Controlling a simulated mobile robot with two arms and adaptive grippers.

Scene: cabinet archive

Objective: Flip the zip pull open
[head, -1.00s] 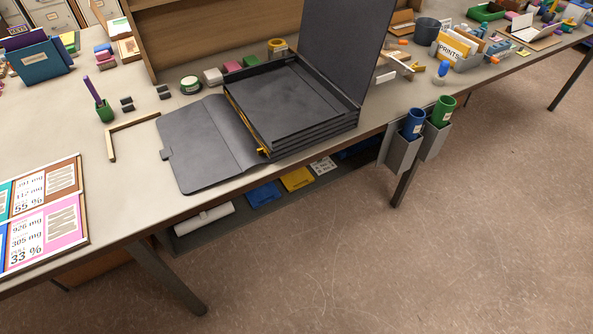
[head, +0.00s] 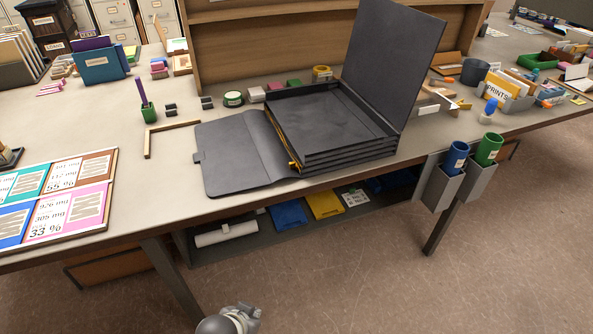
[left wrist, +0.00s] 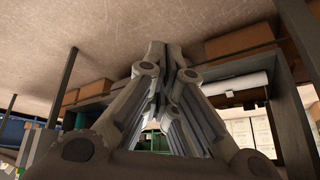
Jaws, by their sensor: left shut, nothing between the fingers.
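A black portfolio case (head: 335,125) lies on the workbench, its tall lid raised at the back and a dark flap (head: 240,155) folded out flat to the left. A small yellow zip pull (head: 293,166) shows at the case's front left corner, where the flap meets the body; its exact pose is too small to tell. My left gripper (head: 245,315) is at the bottom edge of the head view, over the floor in front of the bench, well apart from the case. In the left wrist view its fingers (left wrist: 170,60) meet, shut and empty. My right gripper is not in view.
Blue and green tubes stand in grey holders (head: 440,185) on the bench's front edge, right of the case. A lower shelf (head: 270,232) holds blue and yellow items. An L-shaped wooden piece (head: 148,142) and a framed chart board (head: 60,200) lie left of the flap.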

